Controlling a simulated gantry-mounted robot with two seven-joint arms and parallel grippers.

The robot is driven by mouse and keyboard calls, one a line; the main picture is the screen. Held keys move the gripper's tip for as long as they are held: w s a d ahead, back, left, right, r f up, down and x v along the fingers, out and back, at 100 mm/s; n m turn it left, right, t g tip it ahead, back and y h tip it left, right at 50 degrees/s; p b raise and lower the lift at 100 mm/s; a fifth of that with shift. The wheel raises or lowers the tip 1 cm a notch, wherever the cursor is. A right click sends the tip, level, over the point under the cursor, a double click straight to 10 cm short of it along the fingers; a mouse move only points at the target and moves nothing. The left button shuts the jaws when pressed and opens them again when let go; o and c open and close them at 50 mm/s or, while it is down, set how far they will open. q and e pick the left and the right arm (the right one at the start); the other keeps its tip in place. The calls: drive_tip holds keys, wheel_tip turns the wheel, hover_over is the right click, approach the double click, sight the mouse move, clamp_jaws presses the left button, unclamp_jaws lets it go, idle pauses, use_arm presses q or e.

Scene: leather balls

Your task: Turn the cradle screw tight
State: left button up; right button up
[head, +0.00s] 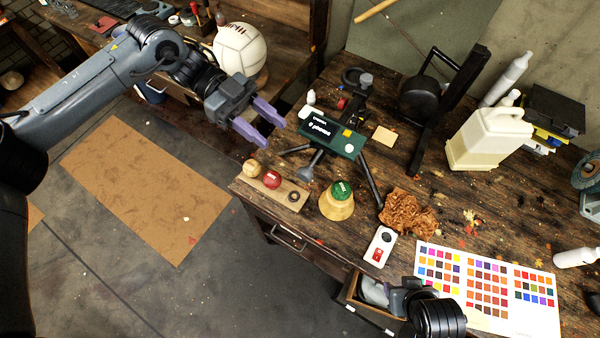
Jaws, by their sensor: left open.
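A dark green device with white lettering (333,136) sits on a black stand with spread legs on the wooden bench. A grey knob (306,173) sticks out below its front edge, and a black rounded part (355,77) stands behind it. I cannot tell for sure which part is the cradle screw. My left gripper (271,131) has two purple fingers, spread apart and empty. It is left of the device and apart from it, beyond the bench's front edge in this view. My right gripper is at the bottom by the open drawer (352,300); its fingers are not clear.
A board with small balls (290,202), a green ball on a wooden cup (337,200), crumpled brown material (408,212) and a white-and-red gadget (380,247) lie in front. A colour chart (487,285) lies right. A jug (488,138) and black frame (450,100) stand behind.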

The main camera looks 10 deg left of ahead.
use_arm(q)
wheel_tip(320, 180, down, 6)
drive_tip(key=a+h+b, duration=0.1)
drive_tip(key=h+b, duration=0.2)
drive_tip(key=b, duration=0.8)
approach(304, 175)
wheel_tip(304, 175, down, 2)
drive_tip(key=w, duration=0.2)
drive_tip(key=shift+n+g, duration=0.3)
drive_tip(key=shift+n, duration=0.1)
drive_tip(key=p+x, duration=0.1)
drive_tip(key=x, duration=0.2)
drive_tip(key=p+x, duration=0.1)
drive_tip(key=x, duration=0.1)
drive_tip(key=p+x, duration=0.1)
drive_tip(key=x, duration=0.2)
drive_tip(key=shift+s+d, duration=0.2)
drive_tip(key=shift+s, duration=0.2)
drive_tip(key=shift+x, duration=0.9)
use_arm(e)
wheel_tip(304, 175, down, 10)
drive_tip(key=shift+s+f, duration=0.15)
drive_tip(key=shift+f, duration=0.1)
use_arm(q)
drive_tip(key=shift+c, duration=0.3)
clamp_jaws()
